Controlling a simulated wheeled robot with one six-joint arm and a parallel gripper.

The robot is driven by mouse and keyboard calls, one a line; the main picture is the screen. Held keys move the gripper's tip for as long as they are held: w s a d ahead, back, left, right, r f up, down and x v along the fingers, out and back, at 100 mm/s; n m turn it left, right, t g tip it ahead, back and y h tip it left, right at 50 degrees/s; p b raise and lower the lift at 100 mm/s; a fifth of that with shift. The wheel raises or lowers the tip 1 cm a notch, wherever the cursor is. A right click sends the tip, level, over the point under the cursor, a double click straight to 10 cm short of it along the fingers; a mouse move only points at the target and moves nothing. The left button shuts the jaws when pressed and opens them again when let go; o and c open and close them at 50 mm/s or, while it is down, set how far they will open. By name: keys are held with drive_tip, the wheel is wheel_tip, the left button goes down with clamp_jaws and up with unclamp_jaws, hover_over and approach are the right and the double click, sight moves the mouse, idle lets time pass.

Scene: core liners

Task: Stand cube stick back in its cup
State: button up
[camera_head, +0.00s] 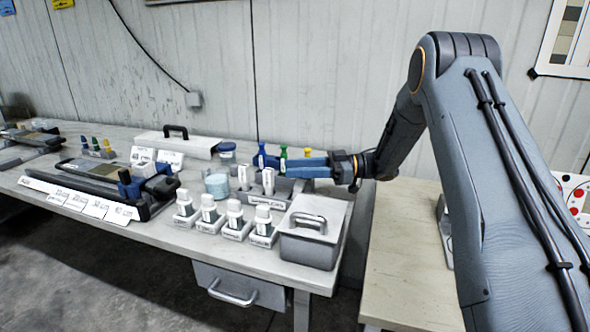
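My gripper (280,167), with blue fingers, reaches in from the right over the back right of the workbench. Its fingers point left, level above a grey labelled rack (284,190). The gap between the fingertips is too small to read, and I see nothing clearly held. Two white upright sticks (268,180) stand in front of the fingertips. Blue (262,150), green (283,153) and yellow (307,152) tops show just behind the fingers; their lower parts are hidden. I cannot tell which piece is the cube stick or which holder is its cup.
Several white-capped bottles (209,207) stand in labelled holders along the front. A grey lidded box (313,230) sits at the bench's right corner. A pale blue jar (217,185) stands left of the sticks. A long tray (95,183) lies further left.

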drive_tip(key=d+b, duration=0.3)
drive_tip(key=d, duration=0.9)
drive_tip(key=w+r+m+t+h, duration=0.3)
drive_tip(key=w+m+t+h, duration=0.6)
drive_tip(key=w+t, duration=0.25)
drive_tip(key=s+d+f+m+h, duration=0.3)
drive_tip(key=s+h, duration=0.2)
drive_tip(key=s+d+f+m+g+h, duration=0.1)
drive_tip(key=s+f+m+g+h, duration=0.3)
drive_tip(key=s, duration=0.8)
drive_tip(key=s+d+f+m+g+h, duration=0.1)
drive_tip(key=s+f+g, duration=0.35)
drive_tip(key=s, duration=0.75)
drive_tip(key=s+a+f+g, duration=0.1)
drive_tip(key=s, duration=0.7)
drive_tip(key=s+a+f+m+g+y, duration=0.1)
drive_tip(key=s+a+f+g, duration=0.1)
drive_tip(key=s, duration=0.6)
drive_tip(key=shift+s+a, duration=0.15)
drive_tip(key=shift+a, duration=0.1)
drive_tip(key=shift+f, duration=0.1)
